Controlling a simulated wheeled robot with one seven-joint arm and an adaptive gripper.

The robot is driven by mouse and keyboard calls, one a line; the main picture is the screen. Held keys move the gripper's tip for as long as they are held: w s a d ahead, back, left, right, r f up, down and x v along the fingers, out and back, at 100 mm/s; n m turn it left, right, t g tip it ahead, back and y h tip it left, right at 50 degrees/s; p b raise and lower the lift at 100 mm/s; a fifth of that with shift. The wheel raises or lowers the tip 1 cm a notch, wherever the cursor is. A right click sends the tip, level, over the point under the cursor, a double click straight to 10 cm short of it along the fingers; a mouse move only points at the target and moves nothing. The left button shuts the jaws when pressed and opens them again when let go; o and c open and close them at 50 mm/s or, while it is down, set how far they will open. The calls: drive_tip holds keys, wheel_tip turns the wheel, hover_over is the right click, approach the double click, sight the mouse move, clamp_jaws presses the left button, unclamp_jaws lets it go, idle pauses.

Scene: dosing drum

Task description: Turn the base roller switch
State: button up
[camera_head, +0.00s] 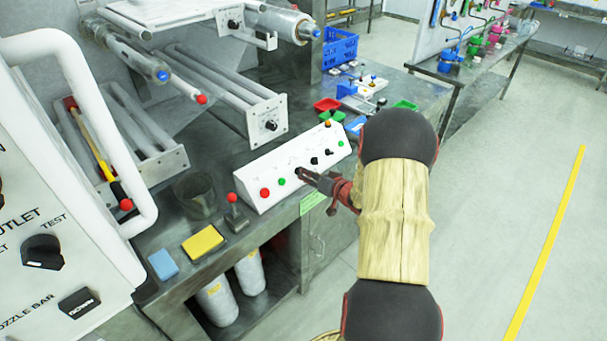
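A white sloped control box (251,178) sits near the front edge of the metal bench. Its face carries a red button (265,193), green buttons and several small black knobs, one of them (314,160) near the middle. The labels are too small to read, so I cannot tell which knob is the base roller switch. My gripper (305,176) comes in from the right, its dark fingertips at the box's face by the black knob left of the middle. The fingers partly cover that knob. I cannot tell whether they touch it or how far apart they are.
A red-topped joystick (234,213), a yellow sponge (203,242) and a blue block (163,264) lie left of the box. Roller frames with another black knob (270,125) stand behind. Red and green trays and a blue crate (340,49) are further back. The floor at right is clear.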

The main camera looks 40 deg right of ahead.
drive_tip(key=shift+b+x, duration=0.45)
drive_tip(key=shift+x, duration=1.45)
drive_tip(key=shift+c, duration=0.4)
clamp_jaws()
